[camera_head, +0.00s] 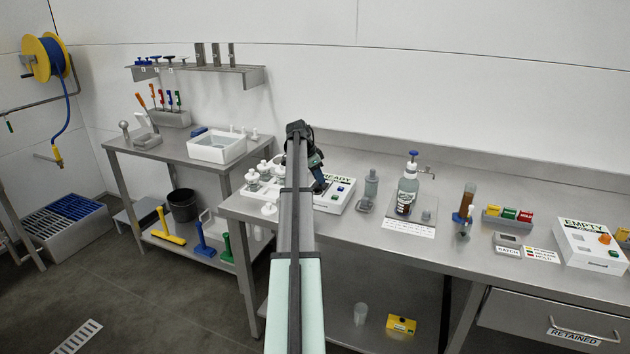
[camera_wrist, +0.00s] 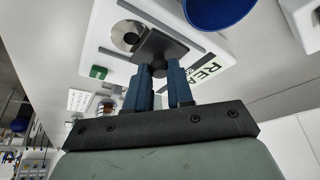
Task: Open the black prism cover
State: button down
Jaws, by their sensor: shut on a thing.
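The white instrument with the READY label (camera_head: 335,203) stands on the steel bench in the head view. Its body also fills the upper part of the wrist view (camera_wrist: 100,40). The black prism cover (camera_wrist: 155,44) is a dark square plate with a round black knob. My gripper (camera_wrist: 160,80) is shut on that knob with its two blue fingers. A round silver prism plate (camera_wrist: 125,36) shows beside the cover, partly overlapped by it. How far the cover is tilted is hard to tell. In the head view my gripper (camera_head: 317,180) is over the instrument, partly hidden behind my arm.
White-capped bottles (camera_head: 265,172) stand close left of the instrument. A grey bottle (camera_head: 371,187) and a blue-topped pump bottle (camera_head: 407,185) stand to its right. A large blue round thing (camera_wrist: 215,10) is near the gripper in the wrist view. The wall is behind the bench.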

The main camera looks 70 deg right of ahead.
jog(key=shift+d, duration=1.1)
jog(key=c, duration=1)
grip_release()
jog(key=shift+a, duration=0.1)
jog(key=v, duration=1.4)
